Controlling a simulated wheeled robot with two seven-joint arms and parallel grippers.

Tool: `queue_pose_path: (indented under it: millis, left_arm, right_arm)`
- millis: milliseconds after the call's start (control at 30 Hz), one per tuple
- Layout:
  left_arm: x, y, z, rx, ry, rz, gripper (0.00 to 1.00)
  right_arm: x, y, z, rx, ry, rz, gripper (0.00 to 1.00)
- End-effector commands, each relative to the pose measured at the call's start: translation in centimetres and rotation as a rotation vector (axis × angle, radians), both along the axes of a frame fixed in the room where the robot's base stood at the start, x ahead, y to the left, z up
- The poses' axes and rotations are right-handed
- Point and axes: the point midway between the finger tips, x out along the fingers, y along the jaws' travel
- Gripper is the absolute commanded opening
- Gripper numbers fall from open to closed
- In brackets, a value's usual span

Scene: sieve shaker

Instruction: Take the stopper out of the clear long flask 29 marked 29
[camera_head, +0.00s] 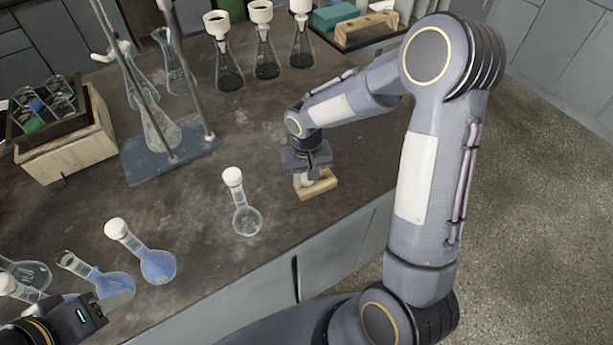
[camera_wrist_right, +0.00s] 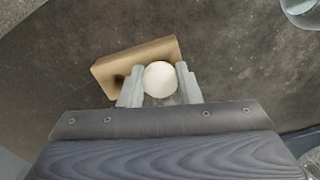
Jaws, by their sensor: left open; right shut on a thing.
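Several long-necked flasks stand on the dark bench, and I cannot read any number marks. A clear one (camera_head: 245,218) stands upright near the bench middle with a white stopper (camera_head: 232,176) in its neck. My right gripper (camera_head: 306,182) is to the right of it, pointing down over a small wooden block (camera_head: 318,188). In the right wrist view, it is shut on a white round-topped piece (camera_wrist_right: 159,79) that looks like a stopper, at the block (camera_wrist_right: 130,68). I cannot tell whether the piece touches the block. My left gripper (camera_head: 118,301) is open at the lower left, near the blue flasks.
Blue flasks, one white-stoppered (camera_head: 157,265) and one with an open-looking neck (camera_head: 110,284), stand at lower left. A metal stand (camera_head: 150,168) with glassware and a wooden box (camera_head: 65,150) are behind. Several flasks with white tops (camera_head: 230,75) stand farther back. The bench front edge is close to the block.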

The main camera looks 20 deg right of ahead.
Motion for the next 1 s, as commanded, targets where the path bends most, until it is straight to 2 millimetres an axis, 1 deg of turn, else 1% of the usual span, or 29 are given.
queue_pose_path:
  millis: [33, 467, 800, 1000]
  left_arm:
    - [0.0, 0.0, -0.3, 0.0, 0.0, 0.0, 0.46]
    - [0.0, 0.0, -0.5, 0.0, 0.0, 0.0, 0.46]
    - [0.0, 0.0, -1.5, 0.0, 0.0, 0.0, 0.46]
    - [0.0, 0.0, -1.7, 0.0, 0.0, 0.0, 0.46]
  right_arm:
    - [0.0, 0.0, -0.3, 0.001, 0.0, 0.0, 0.03]
    - [-0.1, 0.0, -0.7, 0.001, 0.005, 0.0, 0.03]
    - [-0.3, 0.0, -1.9, 0.002, 0.009, -0.001, 0.03]
    - [-0.3, -0.1, -2.1, 0.003, 0.009, -0.005, 0.03]
